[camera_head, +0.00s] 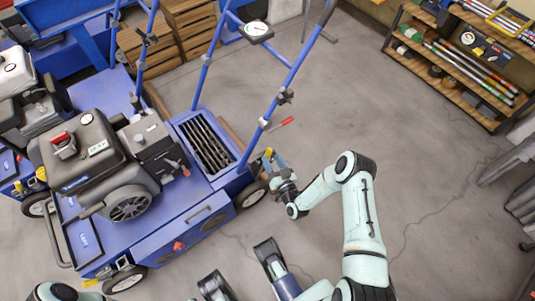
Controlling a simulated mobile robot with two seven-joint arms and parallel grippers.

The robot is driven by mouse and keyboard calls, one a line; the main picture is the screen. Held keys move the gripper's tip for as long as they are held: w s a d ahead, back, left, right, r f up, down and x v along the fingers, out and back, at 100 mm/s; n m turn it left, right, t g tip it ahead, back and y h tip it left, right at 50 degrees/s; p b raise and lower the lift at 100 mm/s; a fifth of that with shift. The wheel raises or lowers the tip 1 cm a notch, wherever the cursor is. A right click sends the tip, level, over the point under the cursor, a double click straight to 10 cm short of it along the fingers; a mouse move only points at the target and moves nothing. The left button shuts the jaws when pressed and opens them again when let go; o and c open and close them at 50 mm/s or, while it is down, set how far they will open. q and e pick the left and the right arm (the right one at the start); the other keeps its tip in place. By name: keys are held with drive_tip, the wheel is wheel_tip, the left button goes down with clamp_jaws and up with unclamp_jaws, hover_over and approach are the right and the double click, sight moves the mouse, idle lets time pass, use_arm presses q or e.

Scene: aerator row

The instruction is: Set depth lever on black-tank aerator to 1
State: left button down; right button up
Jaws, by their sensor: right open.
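The black-tank aerator (160,235) is the blue machine in the left half, with a black tank (85,150) on its engine. A red-gripped lever (284,123) sticks out at its right side by the handle bar. A small yellow part (268,153) shows just below it, near the rear wheel (252,194). I cannot tell which is the depth lever, and no scale numbers are readable. My right gripper (275,164) is open beside the yellow part; I cannot tell whether they touch. Part of my left arm shows at the lower left edge, but its gripper does not.
Another aerator with a white tank (14,70) stands close at the far left. A round gauge (256,31) sits on the handle bars. Wooden crates (185,25) stand behind. A shelf (455,85) with tools stands upper right.

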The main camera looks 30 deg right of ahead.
sight(259, 158)
use_arm(q)
drive_tip(key=shift+s+a+f+g+b, duration=0.1)
drive_tip(key=shift+s+f+g+b, duration=0.2)
drive_tip(key=shift+s, duration=0.4)
drive_tip(key=shift+s+a+f+g+b, duration=0.1)
drive_tip(key=shift+s+f+g+b, duration=0.25)
drive_tip(key=shift+s, duration=0.35)
use_arm(e)
drive_tip(key=shift+w+d, duration=0.15)
drive_tip(key=shift+w, duration=0.95)
drive_tip(key=shift+w+d, duration=0.1)
drive_tip(key=shift+w, duration=0.95)
